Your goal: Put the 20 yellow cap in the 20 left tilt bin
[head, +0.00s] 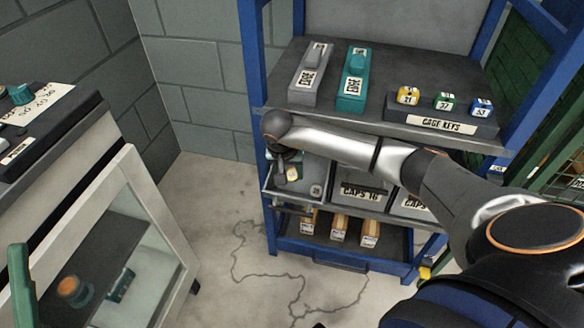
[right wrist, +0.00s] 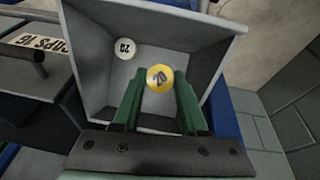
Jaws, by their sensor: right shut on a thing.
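The yellow cap (right wrist: 159,78), marked 20, is between the green fingers of my right gripper (right wrist: 160,88) in the right wrist view. The gripper is shut on it. Cap and fingertips are over the open mouth of the grey left tilt bin (right wrist: 87,62); I cannot tell whether the cap touches the bin. A white cap (right wrist: 124,47) with a dark number lies inside the bin.
A bin marked CAPS 16 (head: 360,191) is to the right of the left bin. Boxes stand below. A glass-fronted cabinet (head: 140,215) is at left; floor between is clear.

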